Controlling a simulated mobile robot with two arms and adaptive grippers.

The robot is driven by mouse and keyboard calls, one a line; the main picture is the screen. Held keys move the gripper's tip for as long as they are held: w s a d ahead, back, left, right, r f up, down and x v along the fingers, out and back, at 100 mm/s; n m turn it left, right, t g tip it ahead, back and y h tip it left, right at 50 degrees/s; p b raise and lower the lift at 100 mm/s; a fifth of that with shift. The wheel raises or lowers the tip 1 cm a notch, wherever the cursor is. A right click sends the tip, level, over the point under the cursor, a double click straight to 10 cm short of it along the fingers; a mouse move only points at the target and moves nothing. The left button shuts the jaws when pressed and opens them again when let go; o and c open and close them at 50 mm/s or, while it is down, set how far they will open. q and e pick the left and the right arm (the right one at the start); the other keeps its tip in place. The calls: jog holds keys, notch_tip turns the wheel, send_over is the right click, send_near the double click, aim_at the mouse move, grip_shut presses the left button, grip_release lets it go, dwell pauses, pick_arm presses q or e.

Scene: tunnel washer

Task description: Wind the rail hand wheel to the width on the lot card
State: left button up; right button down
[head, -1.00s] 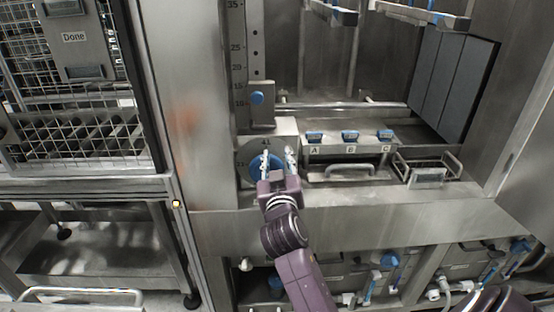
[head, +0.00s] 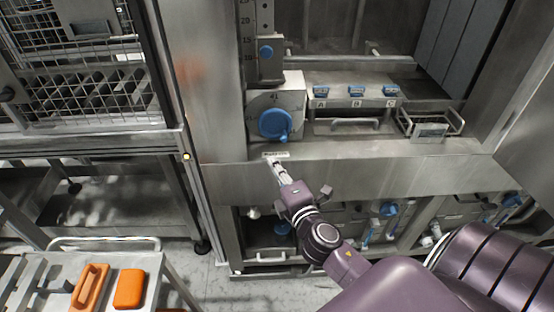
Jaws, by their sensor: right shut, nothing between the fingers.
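The blue hand wheel (head: 274,125) sits on a pale dial plate (head: 292,97) at the left of the machine front. The mark above the wheel is too small to read surely. Above it is an upright number scale (head: 245,30) with a blue knob (head: 265,51) on a metal block. My right gripper (head: 275,164) is shut and empty, below the wheel and apart from it, in front of a small label (head: 277,155) on the ledge. A card (head: 430,130) at the wire basket is unreadable; I cannot tell whether it is the lot card. My left gripper is out of view.
A caged unit (head: 85,85) stands left. Orange items (head: 129,288) lie on a cart at bottom left. Pipes and blue valves (head: 389,208) sit below the ledge.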

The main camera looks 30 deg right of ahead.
aim_at(275, 135)
jog(key=w+d+p, duration=0.1)
jog(key=w, duration=0.1)
jog(key=w+d, duration=0.2)
jog(key=w+d+p, duration=0.1)
jog(key=w, duration=0.1)
jog(key=shift+w+d+p, duration=0.1)
jog(key=shift+d+p, duration=0.05)
jog(key=shift+p, duration=0.2)
jog(key=shift+s+d+r, duration=0.1)
jog(key=shift+s+d, duration=0.2)
jog(key=shift+d, duration=0.1)
jog(key=shift+w, duration=0.1)
jog(key=shift+s+d+r+p, duration=0.15)
jog(key=shift+s+d+p, duration=0.15)
jog(key=shift+p, duration=0.35)
jog(key=shift+w, duration=0.1)
jog(key=shift+d, duration=0.1)
